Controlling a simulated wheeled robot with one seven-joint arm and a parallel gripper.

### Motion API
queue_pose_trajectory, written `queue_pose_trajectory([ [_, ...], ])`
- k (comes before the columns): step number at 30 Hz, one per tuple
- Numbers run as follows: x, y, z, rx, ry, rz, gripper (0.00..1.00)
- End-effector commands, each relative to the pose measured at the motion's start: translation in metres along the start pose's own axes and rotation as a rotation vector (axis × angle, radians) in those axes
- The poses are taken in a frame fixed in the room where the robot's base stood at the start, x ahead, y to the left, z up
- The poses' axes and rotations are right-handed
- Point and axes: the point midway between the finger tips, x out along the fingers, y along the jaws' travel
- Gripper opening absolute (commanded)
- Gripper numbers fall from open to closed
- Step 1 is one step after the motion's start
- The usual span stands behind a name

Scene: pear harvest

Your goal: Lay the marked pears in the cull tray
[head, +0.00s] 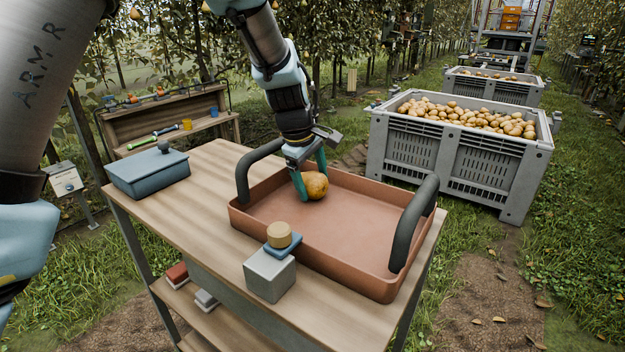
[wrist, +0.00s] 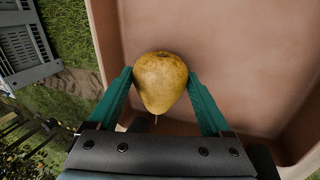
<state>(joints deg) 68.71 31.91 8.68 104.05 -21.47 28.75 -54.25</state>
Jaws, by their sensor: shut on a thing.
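A yellow-brown pear (head: 315,186) is between the two green fingers of my gripper (head: 312,180), inside the far left part of the cull tray. In the wrist view the pear (wrist: 160,82) sits between the fingertips of my gripper (wrist: 162,85), with its stem toward the palm. The cull tray (head: 350,226) is a reddish-brown tray with dark upright handles, standing on the wooden table. I see no other pear in it. I cannot tell whether the pear touches the tray floor. No mark shows on the visible side of the pear.
A blue lidded box (head: 148,174) stands at the table's left. A grey block (head: 270,275) with a blue piece and a round wooden knob stands before the tray. Large grey bins (head: 455,160) of pears stand beyond. A wooden bench (head: 170,120) is behind left.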

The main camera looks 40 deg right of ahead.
Motion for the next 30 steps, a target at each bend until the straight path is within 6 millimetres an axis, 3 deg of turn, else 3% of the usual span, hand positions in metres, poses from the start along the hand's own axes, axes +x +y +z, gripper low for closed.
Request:
queue_pose_trajectory([
  [3,0.0,0.0,0.0,0.0,0.0,0.0,0.14],
  [4,0.0,0.0,0.0,0.0,0.0,0.0,0.85],
  [8,0.0,0.0,0.0,0.0,0.0,0.0,0.99],
  [19,-0.009,0.0,0.0,0.001,0.0,0.001,1.0],
  [30,-0.078,0.001,0.0,0.002,0.0,0.003,1.0],
])
